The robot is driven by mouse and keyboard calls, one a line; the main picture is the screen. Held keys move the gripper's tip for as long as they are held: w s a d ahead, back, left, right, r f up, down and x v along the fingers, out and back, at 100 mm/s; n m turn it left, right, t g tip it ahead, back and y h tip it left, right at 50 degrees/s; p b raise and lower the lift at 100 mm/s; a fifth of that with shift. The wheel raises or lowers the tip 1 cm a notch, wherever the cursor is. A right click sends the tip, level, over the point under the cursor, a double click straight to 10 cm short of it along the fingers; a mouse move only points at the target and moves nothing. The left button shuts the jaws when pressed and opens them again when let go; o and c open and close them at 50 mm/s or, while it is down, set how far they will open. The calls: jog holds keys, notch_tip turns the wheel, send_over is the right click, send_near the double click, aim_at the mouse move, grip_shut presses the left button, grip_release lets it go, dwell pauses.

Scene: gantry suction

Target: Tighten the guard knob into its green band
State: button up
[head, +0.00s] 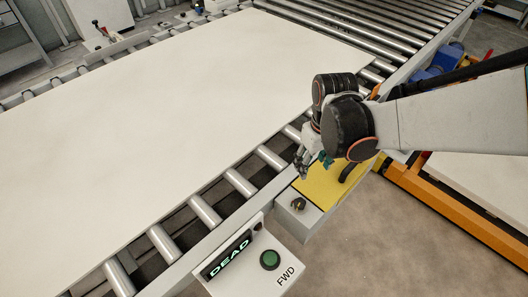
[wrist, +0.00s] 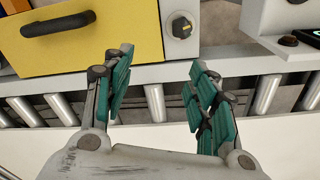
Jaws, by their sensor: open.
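The guard knob (head: 298,204) is a small dark knob on the grey panel beside the yellow guard (head: 321,196). In the wrist view the knob (wrist: 181,28) is black with a pale pointer mark, at the top right of centre. A small yellow patch shows by its dial, but I cannot make out a green band. My gripper (head: 306,164) is above the conveyor's edge near the guard. In the wrist view my gripper (wrist: 160,62) is open and empty, its green-padded fingers spread wide, with the knob beyond the fingertips and apart from them.
The guard has a black handle (wrist: 58,23). A control box (head: 262,275) with a green button (head: 270,260) and a display reading DEAD (head: 230,256) stands at the front. A large white sheet (head: 190,90) lies on the rollers (head: 206,208). An orange rail (head: 455,212) runs at right.

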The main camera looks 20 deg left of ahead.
aim_at(300, 202)
jog(key=shift+n+g, duration=0.3)
jog(key=s+f+b, duration=0.1)
jog(key=f, duration=0.4)
jog(key=s+f+b, duration=0.1)
jog(key=f+b, duration=0.1)
jog(key=f, duration=0.2)
jog(key=s+f+b, duration=0.1)
jog(key=f+b, duration=0.1)
jog(key=f, duration=0.3)
jog(key=shift+s+a+f, duration=0.3)
jog(key=shift+a+f, duration=0.05)
jog(key=shift+a, duration=0.05)
jog(key=shift+c, duration=0.4)
jog(key=c, duration=1)
